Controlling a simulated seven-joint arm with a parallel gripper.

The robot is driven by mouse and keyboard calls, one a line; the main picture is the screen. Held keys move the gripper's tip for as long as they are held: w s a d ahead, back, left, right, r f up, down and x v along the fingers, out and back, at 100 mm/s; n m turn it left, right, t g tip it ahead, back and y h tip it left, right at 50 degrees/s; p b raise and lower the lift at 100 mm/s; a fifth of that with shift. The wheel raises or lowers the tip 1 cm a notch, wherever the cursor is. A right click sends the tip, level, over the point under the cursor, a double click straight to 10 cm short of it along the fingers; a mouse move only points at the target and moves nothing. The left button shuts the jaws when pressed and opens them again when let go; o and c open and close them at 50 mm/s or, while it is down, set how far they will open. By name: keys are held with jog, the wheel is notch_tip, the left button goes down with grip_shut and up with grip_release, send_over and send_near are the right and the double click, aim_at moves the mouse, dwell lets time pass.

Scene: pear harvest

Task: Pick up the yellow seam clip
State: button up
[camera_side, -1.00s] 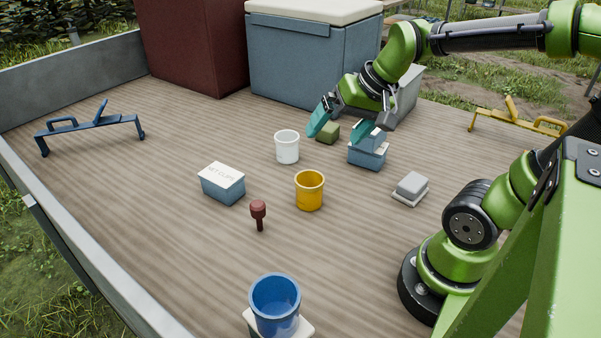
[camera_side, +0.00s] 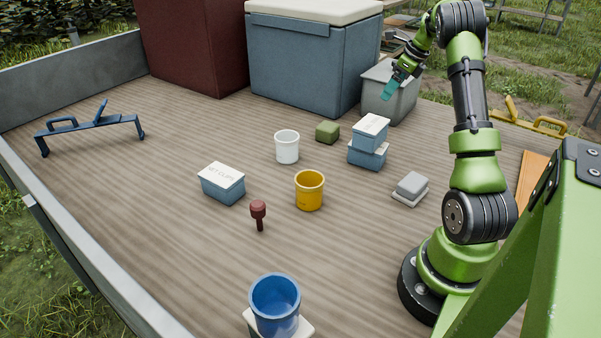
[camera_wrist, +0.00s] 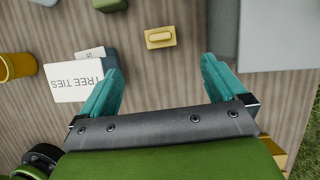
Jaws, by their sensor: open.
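The yellow seam clip, a small yellow block with a raised bar on top, lies on the wooden deck in the wrist view (camera_wrist: 160,37). I cannot make it out in the side view. My gripper (camera_wrist: 161,65) is open and empty, its two teal fingers spread. The clip shows beyond the fingertips, roughly centred between them, and apart from both. In the side view my gripper (camera_side: 388,89) is raised in front of the grey bin, pointing down and left.
The box labelled TREE TIES (camera_wrist: 72,88) is left of my fingers; the grey bin (camera_side: 390,101) is close by. Stacked blue boxes (camera_side: 367,158), a green block (camera_side: 327,132), a white cup (camera_side: 287,149) and a yellow bucket (camera_side: 309,194) stand on the deck.

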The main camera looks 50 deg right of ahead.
jog(key=x, duration=1)
jog(key=shift+a+f, duration=0.1)
jog(key=shift+f, duration=0.25)
jog(key=shift+x, duration=3.15)
jog(key=c, duration=1)
jog(key=shift+c, duration=0.2)
jog(key=shift+r, duration=0.1)
